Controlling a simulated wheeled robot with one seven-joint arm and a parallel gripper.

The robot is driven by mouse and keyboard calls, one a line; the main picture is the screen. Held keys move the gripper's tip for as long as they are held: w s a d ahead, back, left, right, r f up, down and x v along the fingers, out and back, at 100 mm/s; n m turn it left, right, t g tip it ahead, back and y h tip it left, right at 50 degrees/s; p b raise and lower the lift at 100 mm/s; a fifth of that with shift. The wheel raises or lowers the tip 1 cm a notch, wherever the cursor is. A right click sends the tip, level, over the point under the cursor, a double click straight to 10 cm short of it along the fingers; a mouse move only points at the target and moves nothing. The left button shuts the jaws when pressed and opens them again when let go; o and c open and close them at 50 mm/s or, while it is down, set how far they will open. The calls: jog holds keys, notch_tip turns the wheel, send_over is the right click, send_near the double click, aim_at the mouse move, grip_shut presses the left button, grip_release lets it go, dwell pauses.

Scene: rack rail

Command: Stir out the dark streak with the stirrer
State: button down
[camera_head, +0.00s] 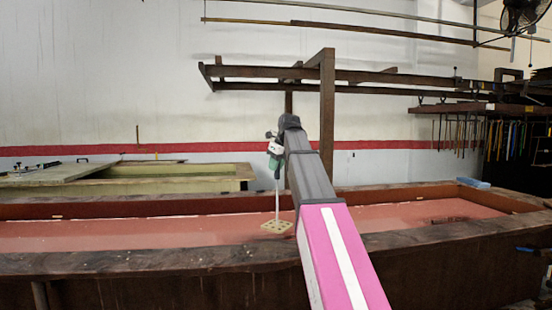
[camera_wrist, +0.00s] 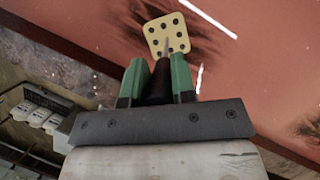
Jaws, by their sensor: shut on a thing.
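The stirrer is a thin rod with a pale yellow, holed square plate (camera_head: 276,226) at its lower end; the plate also shows in the wrist view (camera_wrist: 167,35). My gripper (camera_head: 275,165) is shut on the stirrer's dark handle (camera_wrist: 160,82), between green fingers in the wrist view. The rod hangs about upright over the long vat of pink-red liquid (camera_head: 130,232). The plate is at or just above the liquid; I cannot tell which. In the wrist view a dark streak (camera_wrist: 207,38) spreads on both sides of the plate, which hides part of it.
The vat has a thick dark wooden rim (camera_head: 130,262). A second, paler vat (camera_head: 170,184) stands behind it. A dark frame (camera_head: 327,110) rises behind my arm. A blue item (camera_head: 473,183) lies on the far right rim. Another dark patch (camera_wrist: 308,127) shows at the wrist view's right edge.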

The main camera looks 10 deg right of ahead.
notch_tip(320, 180, down, 11)
jog(key=shift+r, duration=0.2)
dwell(0.5)
jog(key=d, duration=1)
jog(key=a, duration=1)
dwell(1.8)
